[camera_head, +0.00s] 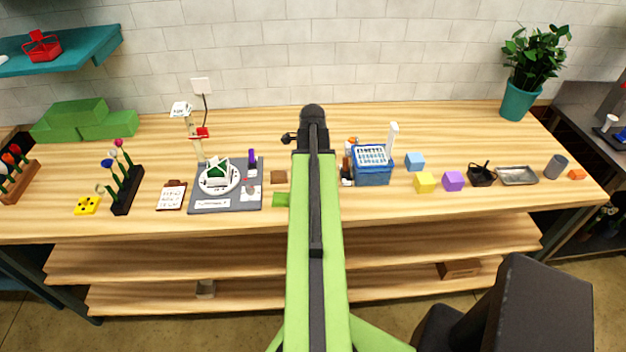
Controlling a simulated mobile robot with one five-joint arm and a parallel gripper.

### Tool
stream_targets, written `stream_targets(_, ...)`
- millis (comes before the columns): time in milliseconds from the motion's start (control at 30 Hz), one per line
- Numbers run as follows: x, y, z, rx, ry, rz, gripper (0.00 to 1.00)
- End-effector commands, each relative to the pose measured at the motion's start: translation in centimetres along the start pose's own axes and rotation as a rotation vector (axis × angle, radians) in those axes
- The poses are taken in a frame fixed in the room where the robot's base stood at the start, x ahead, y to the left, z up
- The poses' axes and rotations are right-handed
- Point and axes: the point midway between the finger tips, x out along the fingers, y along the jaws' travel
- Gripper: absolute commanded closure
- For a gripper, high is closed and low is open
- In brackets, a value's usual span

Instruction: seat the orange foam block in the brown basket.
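A small orange block (577,174) lies at the far right end of the wooden table, just right of a grey cylinder. I cannot tell if it is foam. A very dark small basket (481,176) with a handle stands between a purple block and a metal tray; its brown colour is not clear. My arm reaches forward over the middle of the table, and its dark end (312,115) is far left of both. The fingers are hidden or too small to make out, so their opening and anything between them cannot be seen.
A blue crate (373,176) stands right of my arm. Blue, yellow and purple (453,181) blocks and a metal tray (517,176) line the right side. A grey mat (207,206) with a plate lies left. A potted plant (520,100) stands back right.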

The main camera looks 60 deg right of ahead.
Motion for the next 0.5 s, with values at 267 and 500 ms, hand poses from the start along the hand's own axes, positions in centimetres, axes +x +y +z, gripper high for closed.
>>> stream_targets(267, -0.01, 0.0, -0.04, 0.001, 0.0, 0.0, 0.3)
stream_targets(500, 0.0, 0.0, -0.06, 0.001, 0.0, 0.0, 0.22)
